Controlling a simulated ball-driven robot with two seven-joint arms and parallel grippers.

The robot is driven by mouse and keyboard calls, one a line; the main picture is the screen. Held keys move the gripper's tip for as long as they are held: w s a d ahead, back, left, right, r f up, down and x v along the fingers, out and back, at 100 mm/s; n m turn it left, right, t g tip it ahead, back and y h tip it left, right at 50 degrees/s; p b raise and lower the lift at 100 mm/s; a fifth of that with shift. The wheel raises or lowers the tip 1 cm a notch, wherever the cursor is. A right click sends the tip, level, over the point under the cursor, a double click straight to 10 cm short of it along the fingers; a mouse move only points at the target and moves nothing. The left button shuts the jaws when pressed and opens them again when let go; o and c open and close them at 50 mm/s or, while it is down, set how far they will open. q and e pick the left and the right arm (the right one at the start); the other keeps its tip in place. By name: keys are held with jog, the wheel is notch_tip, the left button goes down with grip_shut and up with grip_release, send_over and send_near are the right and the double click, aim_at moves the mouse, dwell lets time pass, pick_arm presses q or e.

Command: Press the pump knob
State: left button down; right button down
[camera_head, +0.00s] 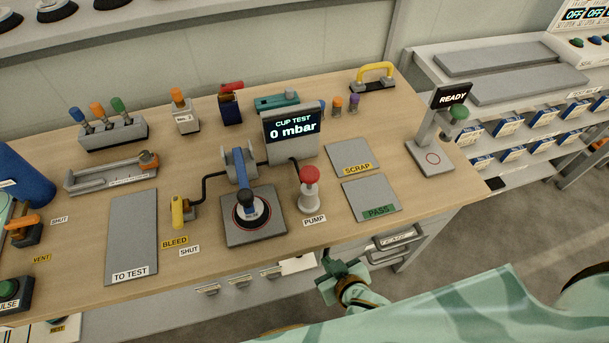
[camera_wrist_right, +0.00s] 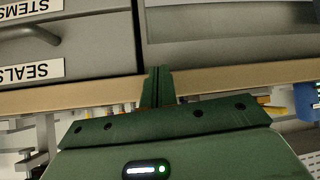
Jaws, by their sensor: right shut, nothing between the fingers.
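The pump knob (camera_head: 309,174) is a red mushroom top on a pale round base, standing upright near the bench's front edge behind a PUMP label (camera_head: 314,221). My right gripper (camera_head: 328,256) is green, low in front of the bench edge, below and apart from the knob. Its fingers (camera_wrist_right: 158,85) are shut and empty in the right wrist view. The knob does not show in the wrist view. The gauge display (camera_head: 292,127) behind the knob reads CUP TEST 0 mbar. My left gripper is not in view.
Left of the knob, a blue-handled suction cup (camera_head: 247,207) stands on a grey plate. A yellow bleed lever (camera_head: 179,210) is further left. Grey SCRAP (camera_head: 352,155) and PASS (camera_head: 371,198) pads lie empty to the right. A READY post (camera_head: 434,132) stands at the right end.

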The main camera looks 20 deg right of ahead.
jog(key=w+r+m+t+p, duration=0.1)
jog(key=w+r+t, duration=0.1)
jog(key=r, duration=1.1)
jog(key=w+r+m+t+p, duration=0.1)
jog(key=w+r+t+p, duration=0.1)
jog(key=r, duration=1)
jog(key=shift+w+r+m+t+h, duration=0.35)
jog(key=shift+w+m+t+h, duration=0.1)
jog(key=shift+t, duration=0.15)
jog(key=shift+d, duration=0.15)
jog(key=shift+w, duration=0.1)
send_over(314, 174)
jog(key=s, duration=0.2)
notch_tip(314, 174, down, 3)
jog(key=f, duration=0.1)
jog(key=f+b, duration=0.1)
jog(key=f, duration=0.1)
jog(key=shift+w+a, duration=0.2)
jog(key=shift+w, duration=0.15)
jog(key=shift+f, duration=0.5)
jog(key=shift+s, duration=0.1)
